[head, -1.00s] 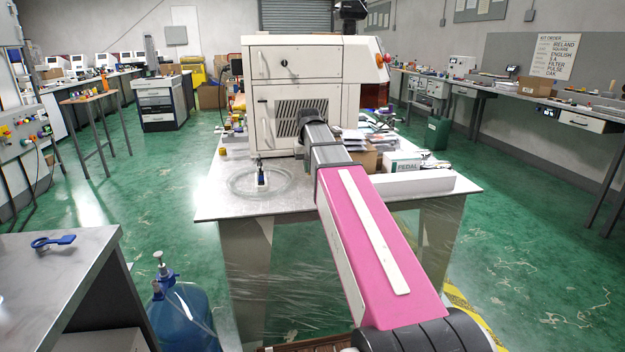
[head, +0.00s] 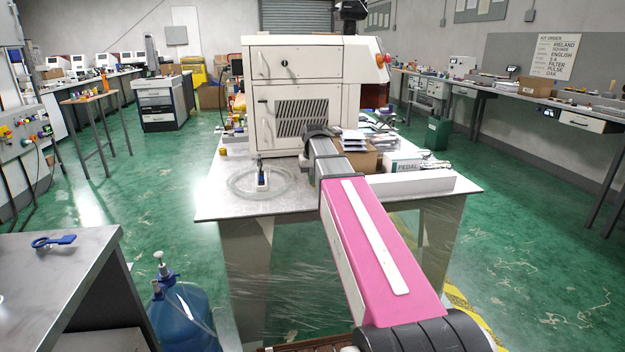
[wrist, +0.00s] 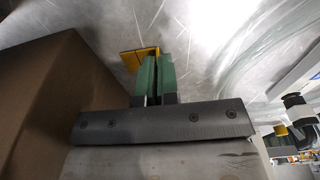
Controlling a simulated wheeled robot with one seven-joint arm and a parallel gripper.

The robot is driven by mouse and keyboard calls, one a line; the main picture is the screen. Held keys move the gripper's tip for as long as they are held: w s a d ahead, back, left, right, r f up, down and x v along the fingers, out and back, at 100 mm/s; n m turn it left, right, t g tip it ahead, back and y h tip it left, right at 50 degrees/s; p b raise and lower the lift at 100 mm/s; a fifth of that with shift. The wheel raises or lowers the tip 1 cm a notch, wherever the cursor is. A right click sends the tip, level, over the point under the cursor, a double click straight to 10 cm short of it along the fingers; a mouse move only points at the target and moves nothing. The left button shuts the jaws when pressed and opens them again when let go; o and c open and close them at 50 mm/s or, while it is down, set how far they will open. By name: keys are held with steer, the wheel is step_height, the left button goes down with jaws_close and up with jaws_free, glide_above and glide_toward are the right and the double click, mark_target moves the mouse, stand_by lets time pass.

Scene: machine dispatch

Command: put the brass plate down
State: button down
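The brass plate (wrist: 131,60) shows in the wrist view as a small yellow piece at my fingertips, mostly to their left. My gripper (wrist: 158,62) has two green-padded fingers close together, with an edge of the plate between their tips. It looks shut on the plate. The grey metal table top (wrist: 205,50) lies beyond the fingertips; I cannot tell whether the plate touches it. In the head view my arm hides the gripper and the plate.
A brown cardboard box (wrist: 45,95) stands close on the left in the wrist view. In the head view a large cream machine (head: 295,95) stands on the table (head: 225,205). A clear coiled tube (head: 240,182) lies front left.

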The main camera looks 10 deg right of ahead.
steer(key=shift+f, duration=0.15)
steer(key=c, duration=1.4)
jaws_free()
steer(key=r, duration=0.7)
steer(key=s+r, duration=0.1)
steer(key=r, duration=0.3)
steer(key=shift+r, duration=0.25)
steer(key=shift+o, duration=0.8)
steer(key=shift+s+r, duration=0.15)
steer(key=shift+r, duration=0.15)
steer(key=shift+w+f+n+t+y, duration=0.1)
steer(key=shift+w+f+n+t, duration=0.2)
steer(key=shift+f, duration=1.7)
steer(key=shift+w+f+n+t+y, duration=0.1)
steer(key=shift+f+n+t, duration=0.3)
steer(key=shift+f, duration=1.65)
steer(key=shift+w+f+n+t+y, duration=0.15)
steer(key=shift+f+n+t, duration=0.2)
steer(key=shift+f, duration=1.65)
